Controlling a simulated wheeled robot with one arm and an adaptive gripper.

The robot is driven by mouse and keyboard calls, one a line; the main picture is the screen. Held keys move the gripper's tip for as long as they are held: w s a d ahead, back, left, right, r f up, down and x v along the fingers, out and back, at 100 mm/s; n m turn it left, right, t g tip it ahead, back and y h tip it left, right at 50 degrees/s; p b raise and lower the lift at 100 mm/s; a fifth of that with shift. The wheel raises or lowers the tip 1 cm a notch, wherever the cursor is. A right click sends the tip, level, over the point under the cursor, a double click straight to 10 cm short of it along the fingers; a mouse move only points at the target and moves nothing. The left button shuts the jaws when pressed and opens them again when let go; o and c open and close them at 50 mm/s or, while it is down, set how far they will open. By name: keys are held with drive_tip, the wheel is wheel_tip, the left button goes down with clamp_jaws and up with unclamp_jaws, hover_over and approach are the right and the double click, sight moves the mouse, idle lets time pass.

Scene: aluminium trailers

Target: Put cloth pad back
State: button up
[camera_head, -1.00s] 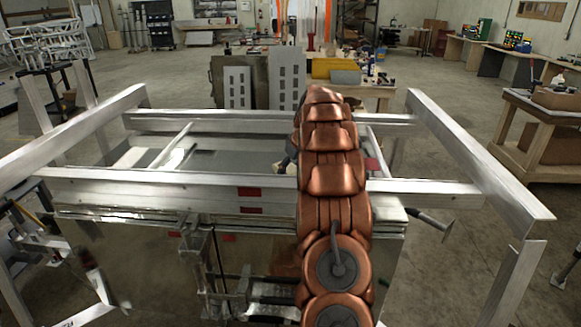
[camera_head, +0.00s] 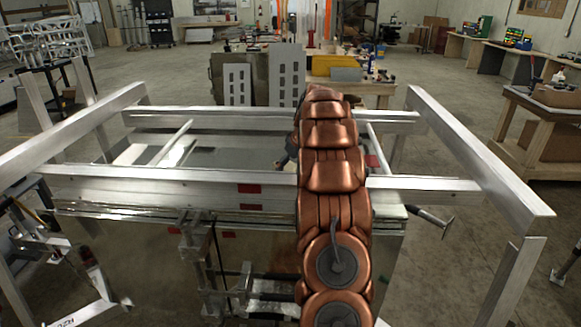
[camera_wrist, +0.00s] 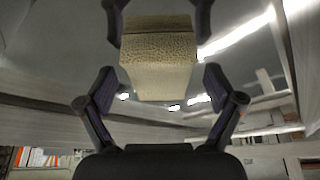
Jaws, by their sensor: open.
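The cloth pad (camera_wrist: 158,70) is a tan, rough-textured block in the upper middle of the wrist view. My gripper (camera_wrist: 157,18) is open, with one dark finger on each side of the pad. The fingers come close to its sides; I cannot tell whether they touch it. I cannot tell whether the pad rests on the grey sheet surface (camera_wrist: 235,60) behind it. In the head view my copper arm hides the pad and most of my gripper.
An aluminium trailer frame (camera_head: 150,180) surrounds the working area, with long rails (camera_head: 480,160) on the sides. A clamp-like metal fixture (camera_head: 195,245) stands at the front. A wooden table (camera_head: 545,110) is at the right. Floor is clear between the table and the frame.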

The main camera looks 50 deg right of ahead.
drive_tip(key=shift+r, duration=0.15)
drive_tip(key=b+v, duration=0.4)
drive_tip(key=v, duration=0.8)
drive_tip(key=shift+g+y, duration=0.6)
drive_tip(key=shift+g, duration=0.1)
drive_tip(key=a, duration=1.8)
drive_tip(key=shift+w+a, duration=0.1)
drive_tip(key=shift+w, duration=0.25)
drive_tip(key=s+a+f+g, duration=0.1)
drive_tip(key=s+a, duration=0.3)
drive_tip(key=a, duration=0.4)
drive_tip(key=s+a+f+g, duration=0.1)
drive_tip(key=s+a+f, duration=0.15)
drive_tip(key=a, duration=0.55)
drive_tip(key=s+a+f+g, duration=0.1)
drive_tip(key=s+a+f, duration=0.2)
drive_tip(key=s, duration=0.6)
drive_tip(key=s+a+f+g, duration=0.1)
drive_tip(key=s+a+f, duration=0.3)
drive_tip(key=s, duration=0.5)
drive_tip(key=s+a+f+n+g, duration=0.1)
drive_tip(key=s+a+f, duration=0.2)
drive_tip(key=s+a, duration=0.4)
drive_tip(key=shift+s+f+h, duration=0.15)
drive_tip(key=shift+s+h, duration=0.25)
drive_tip(key=shift+s, duration=0.65)
